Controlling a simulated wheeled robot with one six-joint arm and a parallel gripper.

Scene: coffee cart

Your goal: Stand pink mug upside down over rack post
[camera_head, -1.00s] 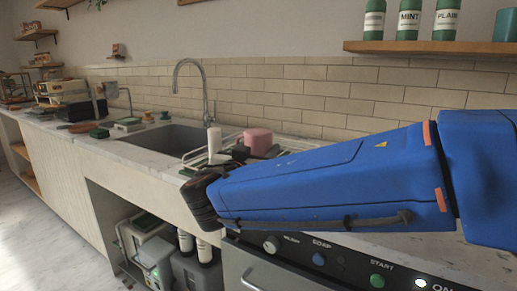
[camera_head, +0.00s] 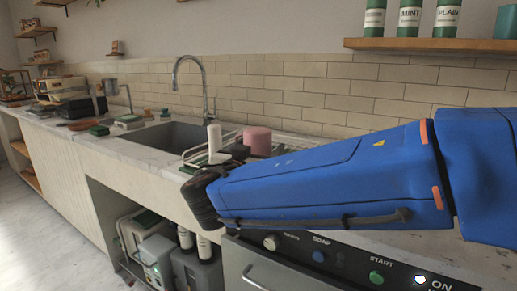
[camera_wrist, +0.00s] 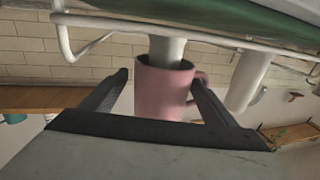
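The pink mug (camera_head: 257,142) stands upside down at the dish rack beside the sink. In the wrist view, which is turned over, the mug (camera_wrist: 163,92) has its mouth towards the rack and a pale post (camera_wrist: 167,48) goes into that mouth. My gripper (camera_wrist: 160,78) has one finger on each side of the mug. A narrow gap shows between the left finger and the mug. The right finger overlaps the mug's edge near its handle, and I cannot tell whether they touch. In the head view my gripper is mostly hidden behind my arm.
Another white post (camera_head: 214,138) stands left of the mug. The wire rack (camera_wrist: 70,45) holds a green-and-white tray (camera_wrist: 240,15). The sink (camera_head: 172,138) and its tall tap (camera_head: 205,85) are to the left. A tiled wall (camera_head: 300,85) is close behind.

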